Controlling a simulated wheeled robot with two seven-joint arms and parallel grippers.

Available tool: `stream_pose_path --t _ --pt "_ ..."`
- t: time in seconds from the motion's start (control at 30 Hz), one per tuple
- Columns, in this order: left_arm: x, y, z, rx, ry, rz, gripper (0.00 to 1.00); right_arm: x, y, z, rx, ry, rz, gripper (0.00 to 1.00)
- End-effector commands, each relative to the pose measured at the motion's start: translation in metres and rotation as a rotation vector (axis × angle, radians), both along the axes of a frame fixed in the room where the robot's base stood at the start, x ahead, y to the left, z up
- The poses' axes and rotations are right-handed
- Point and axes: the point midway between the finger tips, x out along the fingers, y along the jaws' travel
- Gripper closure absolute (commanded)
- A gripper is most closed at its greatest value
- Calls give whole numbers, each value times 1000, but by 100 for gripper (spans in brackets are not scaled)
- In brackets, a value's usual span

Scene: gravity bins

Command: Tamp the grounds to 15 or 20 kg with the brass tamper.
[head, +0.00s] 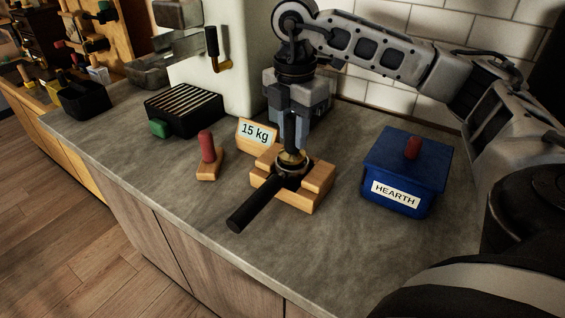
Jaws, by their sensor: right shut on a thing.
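The brass tamper (291,157) stands upright at the portafilter basket, its dark handle in my right gripper (294,143). My right gripper is shut on the tamper, straight above the basket. The portafilter (258,205) rests in a wooden stand (315,187), its black handle pointing to the front left. The grounds are hidden under the tamper. A card (256,133) just behind and left of the stand reads "15 kg". My left gripper is not in view.
A blue box (405,165) labelled HEARTH, with a red knob, stands right of the stand. A small wooden block with a red handle (207,148) stands left. A slatted black box (184,110) and a white machine (235,75) are behind left. The front counter is clear.

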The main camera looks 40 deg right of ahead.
Motion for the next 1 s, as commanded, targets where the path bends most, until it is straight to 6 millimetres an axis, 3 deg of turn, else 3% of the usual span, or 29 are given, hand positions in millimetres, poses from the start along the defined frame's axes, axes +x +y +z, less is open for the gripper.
stream_pose_path --t 0.53,1.0 --pt "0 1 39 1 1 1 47 0 0 47 1 -2 0 100" --pt "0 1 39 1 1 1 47 0 0 48 1 -2 0 100"
